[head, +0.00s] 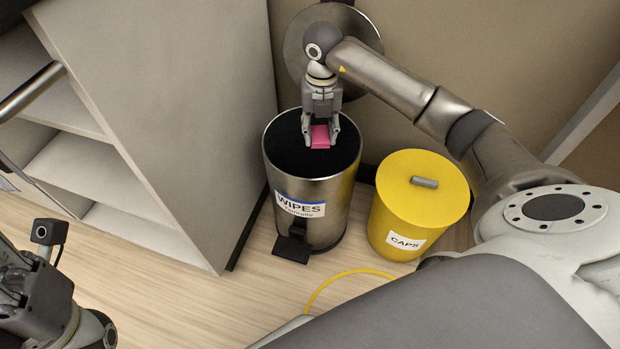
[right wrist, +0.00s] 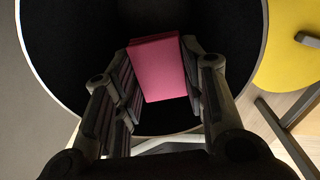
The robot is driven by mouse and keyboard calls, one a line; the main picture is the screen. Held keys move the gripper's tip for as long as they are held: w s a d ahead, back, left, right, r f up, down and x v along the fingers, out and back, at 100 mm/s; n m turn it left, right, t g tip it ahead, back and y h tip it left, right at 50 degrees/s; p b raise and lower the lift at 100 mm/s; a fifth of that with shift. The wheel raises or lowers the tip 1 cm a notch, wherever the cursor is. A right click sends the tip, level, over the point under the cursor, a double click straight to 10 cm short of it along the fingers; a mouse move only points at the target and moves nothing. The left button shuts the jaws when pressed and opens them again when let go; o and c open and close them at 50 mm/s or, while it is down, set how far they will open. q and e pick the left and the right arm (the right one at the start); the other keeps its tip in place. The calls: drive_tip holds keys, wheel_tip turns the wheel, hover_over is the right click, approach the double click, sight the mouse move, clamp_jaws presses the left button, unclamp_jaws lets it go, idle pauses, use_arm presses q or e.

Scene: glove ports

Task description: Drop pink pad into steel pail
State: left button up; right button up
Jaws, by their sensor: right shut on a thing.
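The pink pad (head: 320,137) is a small block between the fingers of my right gripper (head: 321,133), which is shut on it. The steel pail (head: 310,215) stands on the floor with a "WIPES" label and a black inside. In the head view the pad shows over the pail's open mouth. In the right wrist view the pink pad (right wrist: 158,68) is between the fingers, with the dark inside of the pail (right wrist: 70,45) behind it. My left arm (head: 45,290) shows at the lower left; its fingertips are not in view.
A round steel lid (head: 290,50) stands raised behind the pail. A yellow bin (head: 415,205) labelled "CAPS", its lid on, stands right of the pail. A grey shelf unit (head: 170,110) is close on the left. A yellow cable (head: 330,283) lies on the wooden floor.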

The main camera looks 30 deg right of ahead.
drive_tip(key=o, duration=0.8)
wheel_tip(320, 180, up, 12)
idle(0.6)
